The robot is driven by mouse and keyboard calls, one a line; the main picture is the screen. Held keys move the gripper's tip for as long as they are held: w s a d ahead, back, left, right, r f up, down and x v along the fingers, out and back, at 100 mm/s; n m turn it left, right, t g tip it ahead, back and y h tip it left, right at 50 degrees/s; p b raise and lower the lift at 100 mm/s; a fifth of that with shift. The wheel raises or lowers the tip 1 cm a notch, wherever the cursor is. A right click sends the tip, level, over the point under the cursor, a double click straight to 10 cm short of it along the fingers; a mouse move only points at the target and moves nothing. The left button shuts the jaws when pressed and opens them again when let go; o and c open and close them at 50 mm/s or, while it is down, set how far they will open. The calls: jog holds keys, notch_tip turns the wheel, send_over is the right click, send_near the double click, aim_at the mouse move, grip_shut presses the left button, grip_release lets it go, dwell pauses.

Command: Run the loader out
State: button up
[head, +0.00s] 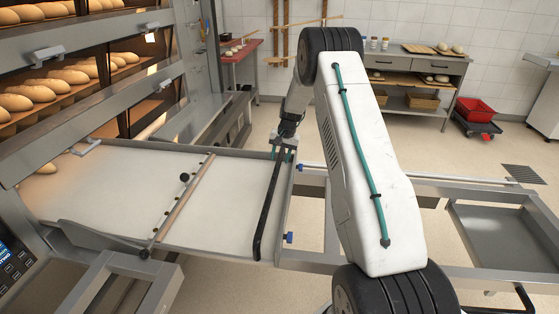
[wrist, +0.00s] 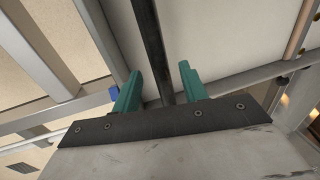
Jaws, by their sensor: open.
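The loader (head: 130,200) is a long pale flat bed with grey metal side rails, its left end at the oven mouth. A black bar handle (head: 268,210) runs across its right end. A thin rod with black knobs (head: 180,207) crosses the bed further left. My gripper (head: 283,154) is at the far end of the black bar, partly hidden by my arm. In the wrist view my open gripper (wrist: 158,85) has its teal fingers on either side of the black bar (wrist: 151,50), with gaps visible on both sides. Whether the bar touches the palm is hidden.
The deck oven (head: 120,75) with loaves (head: 45,95) stands at the left. A grey metal frame (head: 450,185) extends right of the loader. A workbench (head: 415,75) and a red crate (head: 477,112) on a dolly stand at the back. The floor between is clear.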

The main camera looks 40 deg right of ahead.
jog(key=shift+w+a+f, duration=0.15)
jog(key=shift+f, duration=0.75)
grip_shut()
